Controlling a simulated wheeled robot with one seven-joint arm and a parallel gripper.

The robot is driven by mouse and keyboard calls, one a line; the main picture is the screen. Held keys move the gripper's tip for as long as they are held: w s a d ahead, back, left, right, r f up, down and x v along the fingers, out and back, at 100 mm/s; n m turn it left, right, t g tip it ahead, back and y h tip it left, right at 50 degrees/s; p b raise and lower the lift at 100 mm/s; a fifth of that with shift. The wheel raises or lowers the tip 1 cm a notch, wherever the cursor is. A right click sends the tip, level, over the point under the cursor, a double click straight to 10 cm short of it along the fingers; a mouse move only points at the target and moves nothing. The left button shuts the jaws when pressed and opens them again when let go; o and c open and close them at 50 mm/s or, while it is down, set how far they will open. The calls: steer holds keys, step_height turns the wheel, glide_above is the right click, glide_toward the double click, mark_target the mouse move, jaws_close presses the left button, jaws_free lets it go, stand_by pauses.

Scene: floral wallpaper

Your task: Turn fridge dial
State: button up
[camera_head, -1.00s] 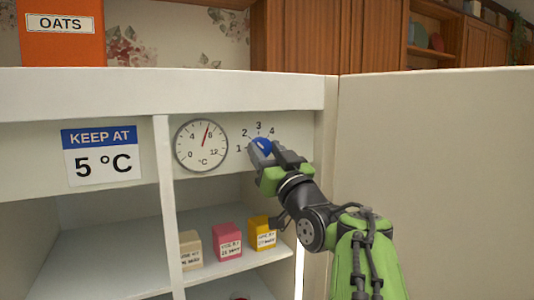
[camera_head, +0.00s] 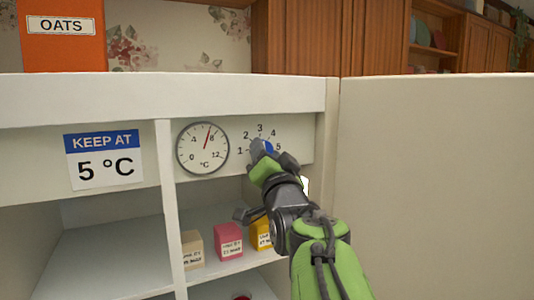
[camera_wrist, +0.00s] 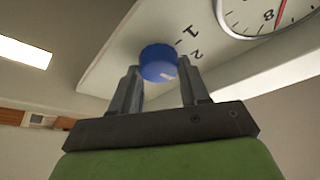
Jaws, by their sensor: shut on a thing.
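The blue fridge dial (camera_head: 268,146) sits on the white panel, with the numbers 1 to 5 arched around it. My gripper (camera_head: 264,151) is shut on the dial and covers much of it. In the wrist view the dial (camera_wrist: 159,63) is between the two fingers (camera_wrist: 158,88), and a pale mark shows at its edge; numbers 1 and 2 are beside it. The round thermometer (camera_head: 203,148) is left of the dial, its red needle tilted a little right of upright, just short of the 8. A sign (camera_head: 104,159) reads "KEEP AT 5 °C".
A beige box (camera_head: 192,250), a pink box (camera_head: 228,241) and a yellow box (camera_head: 261,233) stand on the shelf below the dial, close to my arm. The open fridge door (camera_head: 430,180) fills the right side. An orange oats box (camera_head: 62,50) stands on top.

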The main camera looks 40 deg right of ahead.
steer(key=shift+m+g, duration=0.4)
steer(key=shift+m, duration=0.4)
steer(key=shift+m+h, duration=0.3)
steer(key=shift+h, duration=0.1)
steer(key=o, duration=1.1)
steer(key=shift+c, duration=0.2)
steer(key=shift+f, duration=0.1)
